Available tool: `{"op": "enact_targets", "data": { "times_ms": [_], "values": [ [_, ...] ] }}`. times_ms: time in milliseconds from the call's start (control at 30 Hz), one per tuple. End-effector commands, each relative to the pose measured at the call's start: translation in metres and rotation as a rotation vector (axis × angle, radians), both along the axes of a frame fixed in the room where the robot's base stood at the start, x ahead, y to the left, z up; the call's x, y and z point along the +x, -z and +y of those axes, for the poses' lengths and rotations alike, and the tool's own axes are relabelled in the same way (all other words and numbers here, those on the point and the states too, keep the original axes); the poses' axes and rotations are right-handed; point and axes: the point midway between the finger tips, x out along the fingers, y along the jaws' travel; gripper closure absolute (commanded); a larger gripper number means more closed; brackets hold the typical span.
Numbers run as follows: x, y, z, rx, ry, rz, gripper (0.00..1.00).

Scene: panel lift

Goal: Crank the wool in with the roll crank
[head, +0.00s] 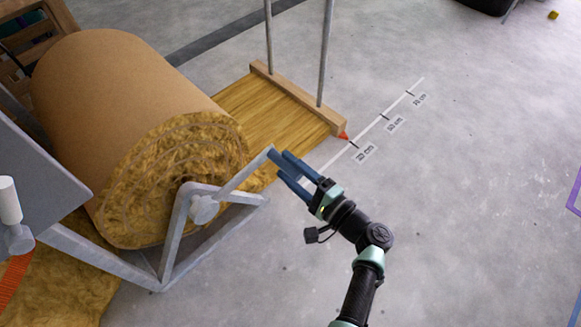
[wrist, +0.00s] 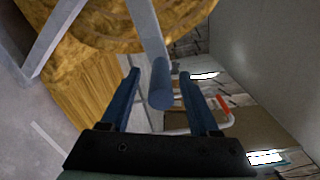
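The big brown-covered wool roll (head: 120,95) lies in a grey metal stand, its yellow spiral end facing me. The roll crank (head: 238,178) runs from a round hub (head: 204,209) up and right to a blue-grey handle (head: 274,155). A yellow wool strip (head: 262,112) lies flat on the floor beyond the roll and reaches a wooden bar (head: 300,97). My gripper (head: 284,164) is open at the handle. In the wrist view the handle (wrist: 160,88) stands between my two blue fingers, with a gap on each side.
A white floor scale (head: 385,118) with cm labels runs beside the wooden bar, and an orange pointer (head: 343,135) sits at the bar's near end. Two thin metal rods rise from the bar. The stand's grey frame (head: 100,255) is left of my gripper.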

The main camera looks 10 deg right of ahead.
Motion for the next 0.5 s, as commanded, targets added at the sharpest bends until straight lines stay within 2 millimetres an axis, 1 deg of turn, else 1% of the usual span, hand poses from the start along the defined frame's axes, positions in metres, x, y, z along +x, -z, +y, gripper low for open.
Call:
{"op": "enact_targets", "data": {
  "times_ms": [167,267,367,500],
  "values": [
    [0.0,-0.001,0.0,-0.002,0.0,-0.001,0.38],
    [-0.004,-0.002,-0.004,-0.001,0.002,0.0,0.38],
    [-0.015,-0.003,-0.012,0.0,0.004,0.001,0.38],
    [-0.04,-0.005,-0.029,0.0,0.006,0.001,0.38]
  ]
}}
